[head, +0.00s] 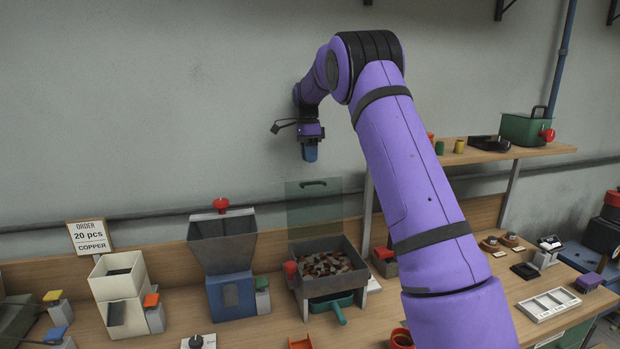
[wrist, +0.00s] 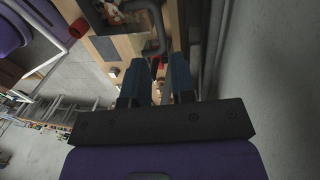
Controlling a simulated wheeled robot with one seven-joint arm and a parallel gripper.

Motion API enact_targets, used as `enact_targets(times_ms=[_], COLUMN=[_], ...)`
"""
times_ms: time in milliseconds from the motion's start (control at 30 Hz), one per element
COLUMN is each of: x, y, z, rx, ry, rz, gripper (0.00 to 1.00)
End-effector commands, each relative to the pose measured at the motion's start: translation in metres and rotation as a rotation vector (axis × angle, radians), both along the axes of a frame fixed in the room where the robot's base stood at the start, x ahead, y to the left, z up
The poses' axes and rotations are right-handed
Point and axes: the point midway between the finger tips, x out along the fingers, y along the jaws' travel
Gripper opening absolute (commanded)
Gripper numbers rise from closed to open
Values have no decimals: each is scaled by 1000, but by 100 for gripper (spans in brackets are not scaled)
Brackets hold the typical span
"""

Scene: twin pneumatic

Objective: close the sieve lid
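The sieve (head: 330,284) is a dark square box on the bench, filled with brown, reddish and pale pieces. Its see-through lid (head: 314,210) stands open, upright at the back edge, with a dark handle (head: 314,183) near its top. My gripper (head: 310,158) is above the lid, pointing down, apart from the handle. In the wrist view my gripper (wrist: 157,63) has its two blue fingers spread with an empty gap between them. Part of the sieve with its pieces (wrist: 118,12) shows at the top of that view; a dark curved bar beside it may be the handle.
A blue-based hopper (head: 232,295) with a red knob and a cream hopper (head: 118,290) stand left of the sieve. A green scoop (head: 333,303) is under it. A wall shelf (head: 480,155) is at the right. The wall is close behind the lid.

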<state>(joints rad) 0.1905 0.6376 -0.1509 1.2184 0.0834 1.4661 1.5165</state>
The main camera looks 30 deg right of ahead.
Motion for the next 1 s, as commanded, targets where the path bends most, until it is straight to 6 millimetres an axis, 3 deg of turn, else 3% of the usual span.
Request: enact_targets(times_ms=[200, 400, 800, 833, 933, 1000], x=[-7, -11, -12, -12, -12, -12], y=[2, 3, 4, 4, 4, 4], z=[-38, -60, -67, -67, -67, -67], rx=[1, 0, 0, 0, 0, 0], ry=[2, 1, -1, -1, -1, -1], rz=[1, 1, 2, 2, 2, 2], gripper=[24, 24, 24, 22, 0, 0])
